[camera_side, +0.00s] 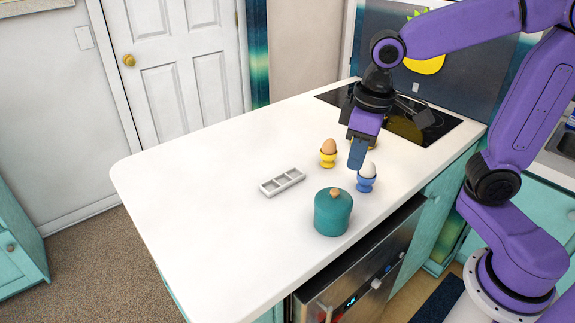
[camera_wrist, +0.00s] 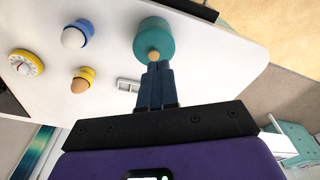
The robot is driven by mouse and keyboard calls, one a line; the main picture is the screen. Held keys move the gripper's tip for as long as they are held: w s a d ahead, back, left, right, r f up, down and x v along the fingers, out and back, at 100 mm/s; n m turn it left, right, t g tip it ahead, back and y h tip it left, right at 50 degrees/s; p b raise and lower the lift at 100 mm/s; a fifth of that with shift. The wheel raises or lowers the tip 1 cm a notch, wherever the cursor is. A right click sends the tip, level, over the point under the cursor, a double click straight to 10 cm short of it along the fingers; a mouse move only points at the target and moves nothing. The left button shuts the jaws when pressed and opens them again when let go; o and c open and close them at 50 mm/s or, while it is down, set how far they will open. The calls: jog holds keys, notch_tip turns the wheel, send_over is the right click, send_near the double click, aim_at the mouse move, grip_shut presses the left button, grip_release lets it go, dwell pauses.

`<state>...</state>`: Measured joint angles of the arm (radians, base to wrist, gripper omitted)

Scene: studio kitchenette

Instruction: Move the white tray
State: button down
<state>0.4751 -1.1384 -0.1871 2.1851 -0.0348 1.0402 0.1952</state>
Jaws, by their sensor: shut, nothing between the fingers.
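The white tray (camera_side: 282,182) is a small rectangular tray with a row of compartments, lying flat on the white counter. It also shows in the wrist view (camera_wrist: 124,85), partly hidden behind my fingers. My gripper (camera_side: 356,165) is shut and empty above the counter, between the yellow and blue egg cups in the side view, well to the right of the tray. In the wrist view the shut fingers (camera_wrist: 157,70) point toward the teal pot. I cannot tell the exact height of the fingertips.
A teal lidded pot (camera_side: 332,213) stands near the counter's front edge. A yellow cup (camera_side: 327,160) holds a brown egg, and a blue cup (camera_side: 365,184) a white egg. A yellow-rimmed dial (camera_wrist: 26,64) and a dark cooktop (camera_side: 425,124) lie farther back. The counter's left side is clear.

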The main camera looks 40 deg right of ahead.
aim_at(287, 175)
jog(key=shift+w+d+f+m, duration=0.3)
jog(key=shift+w+d+m, duration=0.75)
jog(key=shift+w, duration=1.75)
jog(key=shift+w+d+f+m, duration=0.35)
jog(key=shift+w+m, duration=1.4)
jog(key=shift+w, duration=1.05)
jog(key=shift+t, duration=0.3)
notch_tip(287, 175, down, 14)
jog(key=shift+r, duration=0.25)
jog(key=shift+f, duration=0.45)
jog(key=w, duration=1.2)
jog(key=shift+s+f, duration=0.1)
jog(key=shift+f, duration=0.8)
